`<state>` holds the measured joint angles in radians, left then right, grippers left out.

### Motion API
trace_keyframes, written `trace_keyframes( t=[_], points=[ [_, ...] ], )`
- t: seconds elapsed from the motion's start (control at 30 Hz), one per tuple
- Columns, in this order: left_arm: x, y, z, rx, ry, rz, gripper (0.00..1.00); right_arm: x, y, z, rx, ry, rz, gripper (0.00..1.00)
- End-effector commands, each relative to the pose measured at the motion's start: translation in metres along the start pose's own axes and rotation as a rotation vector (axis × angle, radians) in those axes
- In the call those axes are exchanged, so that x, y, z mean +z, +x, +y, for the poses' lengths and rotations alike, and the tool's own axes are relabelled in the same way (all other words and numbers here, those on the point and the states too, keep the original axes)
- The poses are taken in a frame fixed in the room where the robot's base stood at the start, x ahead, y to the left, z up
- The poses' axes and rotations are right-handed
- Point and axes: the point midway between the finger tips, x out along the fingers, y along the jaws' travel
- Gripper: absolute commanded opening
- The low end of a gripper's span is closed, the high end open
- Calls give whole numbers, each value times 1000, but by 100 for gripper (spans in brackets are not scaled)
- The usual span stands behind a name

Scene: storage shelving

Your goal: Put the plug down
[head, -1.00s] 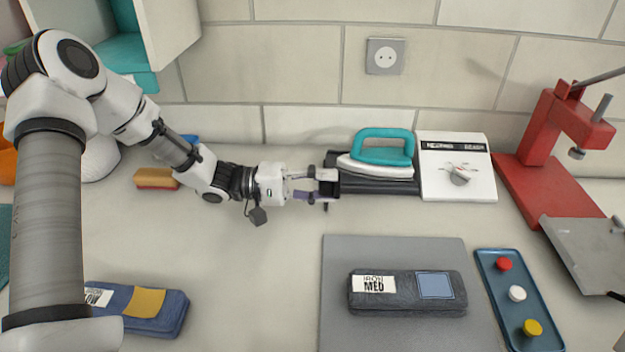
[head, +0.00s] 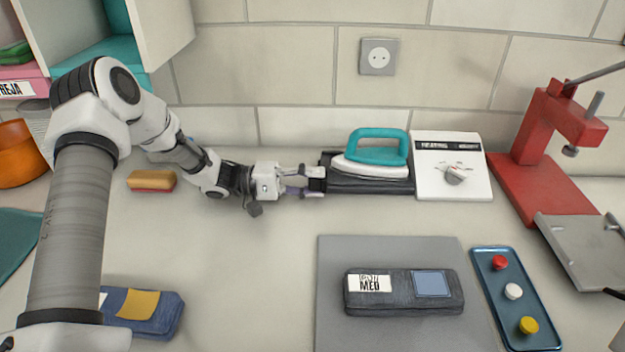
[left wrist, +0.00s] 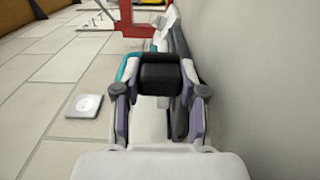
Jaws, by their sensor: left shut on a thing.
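My left gripper (head: 312,181) is shut on a small black plug (left wrist: 160,72). The plug sits between the two fingertips in the left wrist view, where the left gripper (left wrist: 160,88) also shows. In the head view the gripper is just left of the dark base under the teal-handled iron (head: 378,148), close to the counter. The plug is mostly hidden by the fingers there. I cannot tell whether it touches the counter or the base. A grey wall socket (head: 379,57) is above, on the tiled wall, with nothing in it. My right gripper is not in view.
A white control box with a dial (head: 452,168) stands right of the iron. A red press (head: 550,140) is farther right. A grey mat (head: 335,325) bears a dark case (head: 403,293). A blue button tray (head: 513,325) is beside it.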

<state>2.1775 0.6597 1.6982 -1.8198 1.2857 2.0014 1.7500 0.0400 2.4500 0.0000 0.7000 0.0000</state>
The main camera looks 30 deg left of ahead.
Motion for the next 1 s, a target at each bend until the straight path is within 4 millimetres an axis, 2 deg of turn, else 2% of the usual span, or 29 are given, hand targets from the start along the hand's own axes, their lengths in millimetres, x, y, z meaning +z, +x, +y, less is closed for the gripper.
trace_keyframes(
  t=[0.17,0.2,0.27,0.77,0.9,1.0],
  points=[
    [0,0,-6,0,-2,0,0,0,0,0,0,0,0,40],
    [0,0,-6,0,-1,0,48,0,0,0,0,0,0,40],
    [0,0,-6,0,-1,0,66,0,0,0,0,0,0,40],
    [1,0,-8,-3,-4,-1,66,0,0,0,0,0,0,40],
    [0,0,4,-1,0,0,66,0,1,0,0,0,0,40],
    [0,-22,5,2,-2,4,66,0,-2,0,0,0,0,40]
  ],
)
